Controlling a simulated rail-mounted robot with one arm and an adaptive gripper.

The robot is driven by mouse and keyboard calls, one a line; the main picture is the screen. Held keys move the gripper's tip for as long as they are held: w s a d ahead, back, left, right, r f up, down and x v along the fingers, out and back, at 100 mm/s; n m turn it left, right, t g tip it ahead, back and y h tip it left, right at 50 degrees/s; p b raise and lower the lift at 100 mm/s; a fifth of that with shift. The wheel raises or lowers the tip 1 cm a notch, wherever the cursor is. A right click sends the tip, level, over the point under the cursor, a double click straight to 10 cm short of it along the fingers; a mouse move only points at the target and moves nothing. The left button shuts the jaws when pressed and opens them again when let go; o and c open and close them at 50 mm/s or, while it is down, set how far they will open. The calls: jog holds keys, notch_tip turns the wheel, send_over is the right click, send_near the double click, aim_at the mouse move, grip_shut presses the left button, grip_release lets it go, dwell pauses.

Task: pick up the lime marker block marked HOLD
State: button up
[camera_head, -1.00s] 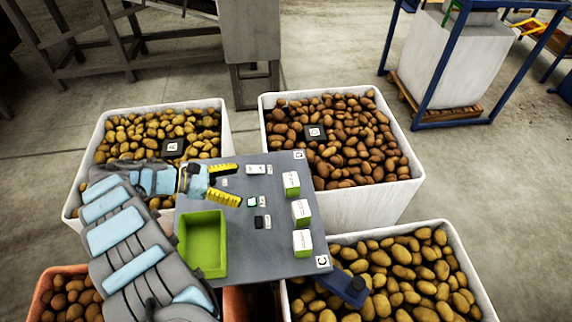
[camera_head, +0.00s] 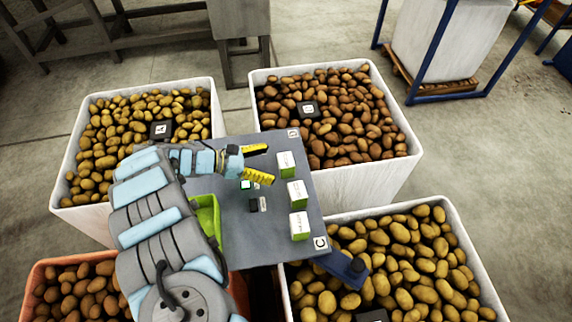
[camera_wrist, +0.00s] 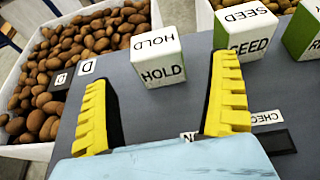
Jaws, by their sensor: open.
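The HOLD marker block (camera_wrist: 158,62) is white on its top and front in the wrist view, with HOLD printed on both. In the head view this block (camera_head: 286,165) stands at the far end of a row of three on the grey table (camera_head: 228,237), with lime on its side. My gripper (camera_head: 270,165) is open and empty, its yellow fingers pointing at the block from the left. In the wrist view the block stands upright ahead, between the lines of the two fingertips, with no clear contact.
The SEED block (camera_wrist: 246,30) stands close beside the right finger, with another lime-sided block (camera_wrist: 302,32) beyond. A green tray (camera_head: 209,214) is partly hidden by my arm. Potato crates surround the table, one (camera_head: 372,178) right behind it. Small dark pieces (camera_head: 254,205) lie on the table.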

aim_at(278, 163)
jog(key=shift+x, duration=3.15)
jog(key=shift+w+a, duration=0.1)
jog(key=c, duration=1.3)
jog(key=shift+r, duration=0.15)
